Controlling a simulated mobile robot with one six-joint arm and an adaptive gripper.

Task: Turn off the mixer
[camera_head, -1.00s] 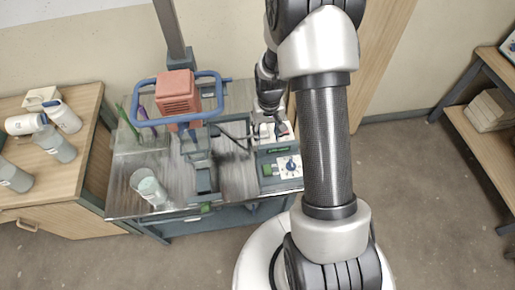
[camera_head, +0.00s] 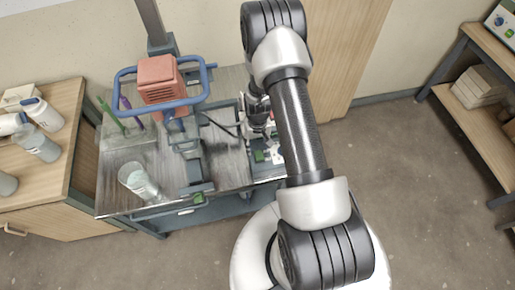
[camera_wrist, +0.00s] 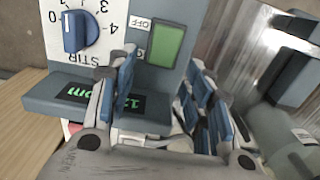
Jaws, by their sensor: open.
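The mixer has a red motor head (camera_head: 160,72) inside a blue tubular frame, mounted on a post above the bench. Its control box shows partly behind my arm in the head view, with a green switch (camera_head: 259,156). In the wrist view the box has a blue STIR knob (camera_wrist: 76,32) on a numbered dial, a green rocker switch (camera_wrist: 167,45) beside an OFF label, and a lit green display (camera_wrist: 98,100). My gripper (camera_wrist: 162,72) is open, its blue-padded fingers on either side below the switch in the picture. Nothing is between them. Contact with the box cannot be told.
A clear beaker (camera_head: 138,182) stands at the bench's front left. White bottles (camera_head: 40,144) stand on a wooden cabinet (camera_head: 60,190) at left. A shelf with stacked pale blocks (camera_head: 478,88) is at right. The floor (camera_head: 420,200) between is clear.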

